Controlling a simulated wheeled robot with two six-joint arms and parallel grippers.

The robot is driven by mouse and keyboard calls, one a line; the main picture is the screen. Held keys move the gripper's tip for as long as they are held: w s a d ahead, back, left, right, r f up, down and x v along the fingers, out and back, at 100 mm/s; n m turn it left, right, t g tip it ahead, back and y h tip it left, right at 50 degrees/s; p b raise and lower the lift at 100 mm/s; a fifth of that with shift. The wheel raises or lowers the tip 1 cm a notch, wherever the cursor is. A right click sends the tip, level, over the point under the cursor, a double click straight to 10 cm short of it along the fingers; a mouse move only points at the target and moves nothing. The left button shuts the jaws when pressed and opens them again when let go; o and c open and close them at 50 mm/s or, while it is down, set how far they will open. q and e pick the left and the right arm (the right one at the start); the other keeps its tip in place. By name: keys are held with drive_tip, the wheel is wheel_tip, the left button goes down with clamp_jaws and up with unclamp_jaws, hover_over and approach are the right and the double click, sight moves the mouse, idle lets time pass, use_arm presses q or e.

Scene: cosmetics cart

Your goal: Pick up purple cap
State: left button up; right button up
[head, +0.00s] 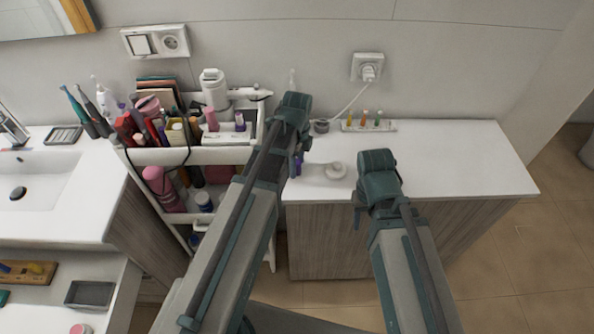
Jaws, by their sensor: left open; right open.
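A small purple item (298,164), perhaps the purple cap, shows at the left end of the white counter, right beside my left gripper (300,148). The gripper and its arm partly hide it, and I cannot tell whether they touch. Another small purple-topped item (240,122) stands on the cart's top tier. My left gripper is open; its fingers are hard to make out behind the wrist. My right gripper (360,202) is open and empty at the counter's front edge.
The white cart (200,156) at left is crowded with cosmetics. A rack of small coloured bottles (368,126) and a cable stand at the back of the counter (460,165), whose right side is clear.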

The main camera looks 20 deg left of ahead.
drive_tip(key=shift+r, duration=0.1)
use_arm(q)
clamp_jaws()
drive_tip(key=shift+r, duration=0.1)
